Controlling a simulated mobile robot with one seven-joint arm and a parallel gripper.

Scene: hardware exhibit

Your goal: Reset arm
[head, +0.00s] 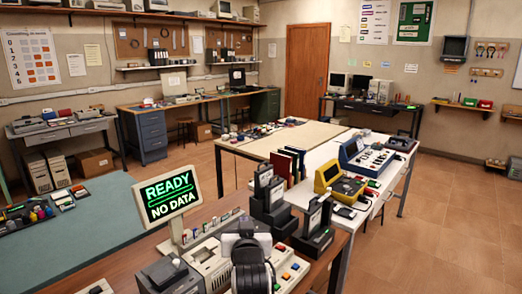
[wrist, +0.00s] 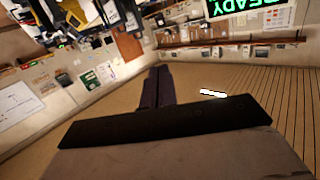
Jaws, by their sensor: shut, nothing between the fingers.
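My gripper (wrist: 158,72) shows in the wrist view as two dark fingers side by side, shut with nothing between them. The wrist view is upside down, with wall shelves and benches around the fingers. In the head view, a dark rounded form at the bottom middle may be part of my arm; I cannot make out the fingers there.
A screen (head: 168,197) reading "READY NO DATA" stands on the wooden bench at the front. It also shows in the wrist view (wrist: 264,12). Black devices (head: 268,196) and a yellow device (head: 340,183) stand nearby. Tiled floor (head: 440,240) is clear at right.

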